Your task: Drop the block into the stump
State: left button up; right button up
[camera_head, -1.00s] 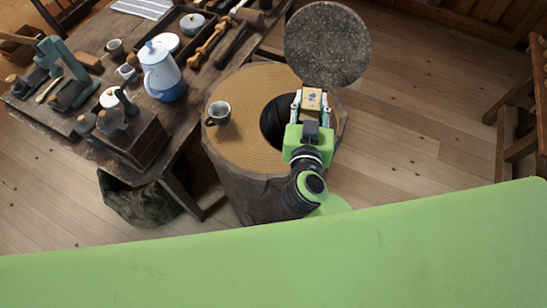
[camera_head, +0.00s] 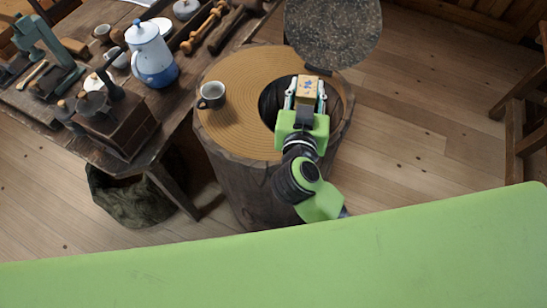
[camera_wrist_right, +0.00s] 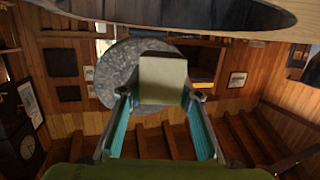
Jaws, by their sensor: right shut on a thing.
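The stump (camera_head: 235,120) is a tall wooden trunk with a ringed top and a dark round hole (camera_head: 270,103) in it. The block also shows between the two fingers in the right wrist view (camera_wrist_right: 163,80). The gripper and block hide much of the hole, and I cannot tell how high above it the block is. My left gripper is not in view.
A grey speckled round lid (camera_head: 333,32) stands raised at the stump's far edge. A cluttered table with a blue and white pot (camera_head: 152,58) is at left.

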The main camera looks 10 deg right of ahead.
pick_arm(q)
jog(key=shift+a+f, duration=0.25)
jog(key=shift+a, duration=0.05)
pick_arm(e)
jog(key=shift+f, duration=0.1)
jog(key=o, duration=1.2)
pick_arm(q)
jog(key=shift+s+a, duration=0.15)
pick_arm(e)
jog(key=shift+s, duration=0.1)
jog(key=v, duration=0.7)
jog(key=shift+s+a, duration=0.1)
jog(key=shift+s, duration=0.05)
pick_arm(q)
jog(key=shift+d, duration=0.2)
